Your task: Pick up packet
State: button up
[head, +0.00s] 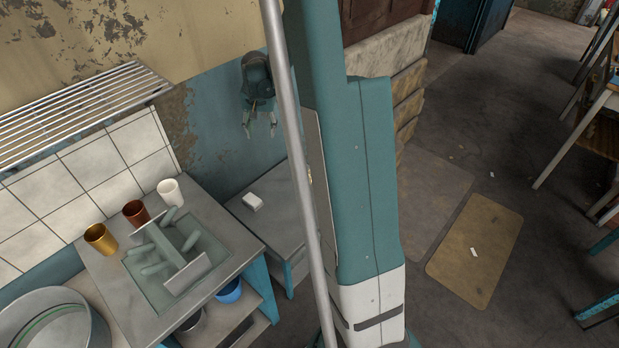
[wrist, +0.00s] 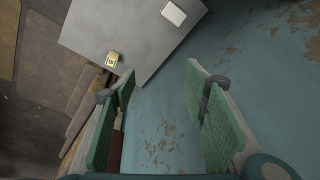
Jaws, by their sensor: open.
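A small cream-yellow packet-like block (wrist: 112,59) with a dark mark lies near the edge of a grey tabletop in the wrist view. A white box-shaped item (wrist: 173,13) lies on the same top; it also shows in the head view (head: 252,202). I cannot tell which of the two is the packet. My gripper (head: 260,134) is open and empty above the small table, near the wall. In the wrist view its green-padded fingers (wrist: 160,70) are wide apart, clear of both items.
The small grey table (head: 238,209) stands beside a taller counter (head: 107,274) with several cups, the white one (head: 170,192) nearest. The teal wall (head: 215,120) is close to my gripper.

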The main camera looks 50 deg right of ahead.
jog(key=d+f+m+g, duration=0.1)
jog(key=d+f+m, duration=0.2)
jog(key=d+f, duration=0.95)
jog(key=m+g+y+p, duration=0.1)
jog(key=m, duration=0.1)
send_over(308, 173)
notch_tip(308, 173, down, 18)
jog(key=shift+f, duration=0.2)
jog(key=shift+s+d+f, duration=0.2)
jog(key=shift+d+f, duration=0.05)
jog(key=shift+f, duration=0.2)
jog(key=shift+f, duration=0.15)
jog(key=shift+f, duration=1.15)
jog(key=shift+f, duration=0.1)
jog(key=shift+d+f+b, duration=0.1)
jog(key=shift+f+b, duration=0.25)
jog(key=shift+f, duration=2.15)
